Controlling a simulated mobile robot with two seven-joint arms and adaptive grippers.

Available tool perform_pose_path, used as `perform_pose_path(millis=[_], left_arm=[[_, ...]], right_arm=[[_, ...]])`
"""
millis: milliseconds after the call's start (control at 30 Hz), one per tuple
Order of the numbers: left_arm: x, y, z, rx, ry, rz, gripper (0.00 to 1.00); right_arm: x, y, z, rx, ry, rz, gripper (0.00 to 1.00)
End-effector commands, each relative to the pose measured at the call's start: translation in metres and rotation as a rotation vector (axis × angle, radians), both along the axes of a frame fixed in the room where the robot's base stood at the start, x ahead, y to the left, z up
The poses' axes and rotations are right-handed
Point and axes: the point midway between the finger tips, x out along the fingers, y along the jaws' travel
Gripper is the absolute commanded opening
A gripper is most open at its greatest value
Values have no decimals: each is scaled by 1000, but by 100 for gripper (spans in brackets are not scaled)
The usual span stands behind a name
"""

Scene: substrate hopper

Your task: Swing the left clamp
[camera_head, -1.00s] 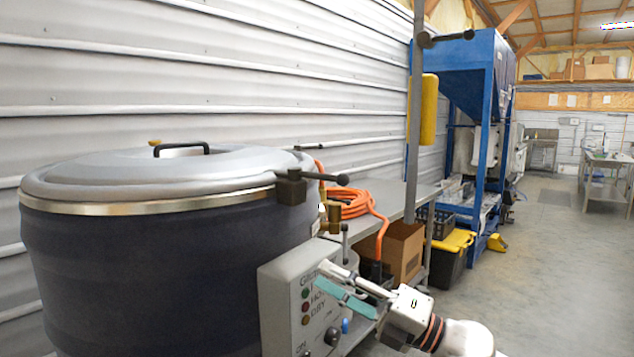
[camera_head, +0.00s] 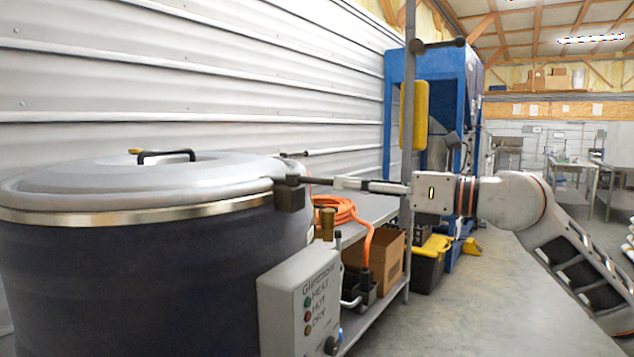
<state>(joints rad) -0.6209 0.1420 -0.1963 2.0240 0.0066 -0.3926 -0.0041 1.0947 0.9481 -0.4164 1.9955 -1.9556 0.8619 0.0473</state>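A large dark pot (camera_head: 150,275) with a grey lid (camera_head: 130,185) fills the left. A black clamp (camera_head: 290,198) sits on its rim at the right, its handle pointing right. My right gripper (camera_head: 340,184) reaches in from the right, its fingers level with the handle's end. The fingers are seen edge-on and hide the handle's tip, so I cannot tell whether they grip it. A second dark clamp handle (camera_head: 292,155) shows at the far rim. Which clamp is the left one is not clear. My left gripper is not in view.
A grey control box (camera_head: 300,300) stands in front of the pot. Behind are a shelf with an orange hose (camera_head: 335,208), a cardboard box (camera_head: 378,262), a grey post (camera_head: 407,130) and a blue hopper frame (camera_head: 450,75). Open floor lies at right.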

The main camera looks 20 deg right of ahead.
Motion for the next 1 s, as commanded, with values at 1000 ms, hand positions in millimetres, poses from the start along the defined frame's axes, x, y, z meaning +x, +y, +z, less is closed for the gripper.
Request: perform_pose_path(millis=[1000], left_arm=[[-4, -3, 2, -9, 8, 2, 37]], right_arm=[[50, 49, 0, 2, 1, 2, 0]])
